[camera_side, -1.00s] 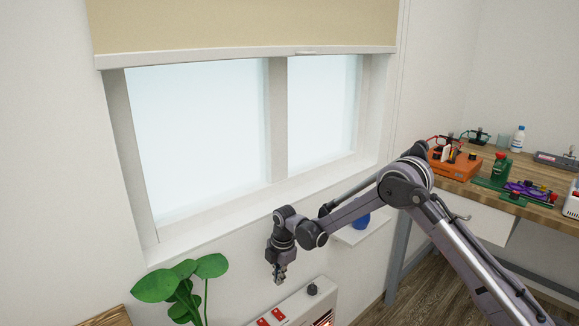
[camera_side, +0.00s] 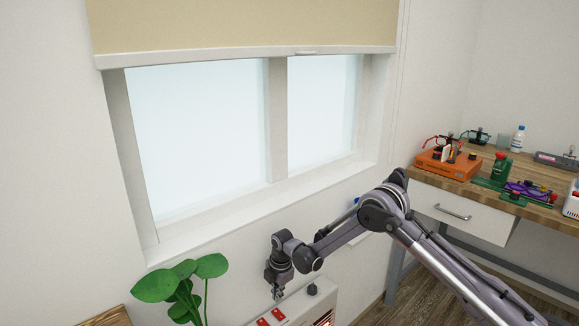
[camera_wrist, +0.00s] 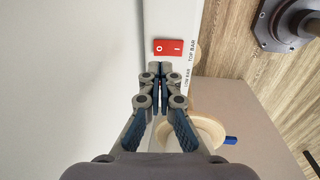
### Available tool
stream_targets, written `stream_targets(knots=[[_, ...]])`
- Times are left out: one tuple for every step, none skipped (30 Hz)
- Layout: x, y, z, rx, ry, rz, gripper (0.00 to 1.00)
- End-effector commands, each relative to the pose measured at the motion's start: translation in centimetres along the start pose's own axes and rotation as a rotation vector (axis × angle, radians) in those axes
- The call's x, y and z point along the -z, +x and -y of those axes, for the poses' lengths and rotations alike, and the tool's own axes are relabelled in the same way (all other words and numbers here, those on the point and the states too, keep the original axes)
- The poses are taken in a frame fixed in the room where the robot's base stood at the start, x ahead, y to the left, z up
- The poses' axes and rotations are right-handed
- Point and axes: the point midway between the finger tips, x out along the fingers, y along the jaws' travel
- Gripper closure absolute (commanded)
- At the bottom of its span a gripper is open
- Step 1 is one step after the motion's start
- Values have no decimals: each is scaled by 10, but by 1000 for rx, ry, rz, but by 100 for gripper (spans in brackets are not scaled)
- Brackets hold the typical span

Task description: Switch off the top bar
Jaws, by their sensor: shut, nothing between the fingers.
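A white heater (camera_side: 295,309) stands below the window in the side view, with two red rocker switches on top. In the wrist view the red switch (camera_wrist: 168,47) marked O and I lies beside the printed label TOP BAR (camera_wrist: 192,50). Which way it is tipped I cannot tell. My gripper (camera_wrist: 160,69) is shut and empty, its tips just short of that switch in the picture. A second label beside the fingers seems to read LOW BAR; its switch is hidden behind them. In the side view my gripper (camera_side: 277,297) hangs pointing down over the switches; contact is unclear.
A dark knob (camera_side: 312,289) stands on the heater, and an orange glow (camera_side: 327,320) shows at its front. A leafy plant (camera_side: 182,279) is close on the left. The window sill (camera_side: 225,213) is behind. A cluttered workbench (camera_side: 446,168) stands at the right.

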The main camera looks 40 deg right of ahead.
Motion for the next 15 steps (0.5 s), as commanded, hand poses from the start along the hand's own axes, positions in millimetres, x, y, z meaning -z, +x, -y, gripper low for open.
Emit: stream_targets(knots=[[0,9,0,0,0,0,100],[0,14,0,0,0,0,100],[0,20,0,0,0,0,100],[0,25,0,0,0,0,100],[0,29,0,0,0,0,100],[0,34,0,0,0,0,100],[0,38,0,0,0,0,100],[0,42,0,0,0,0,100],[0,46,0,0,0,0,100],[0,48,0,0,0,0,100],[0,51,0,0,0,0,100],[0,54,0,0,0,0,100],[0,55,0,0,0,0,100],[0,57,0,0,0,0,100],[0,59,0,0,0,0,100]])
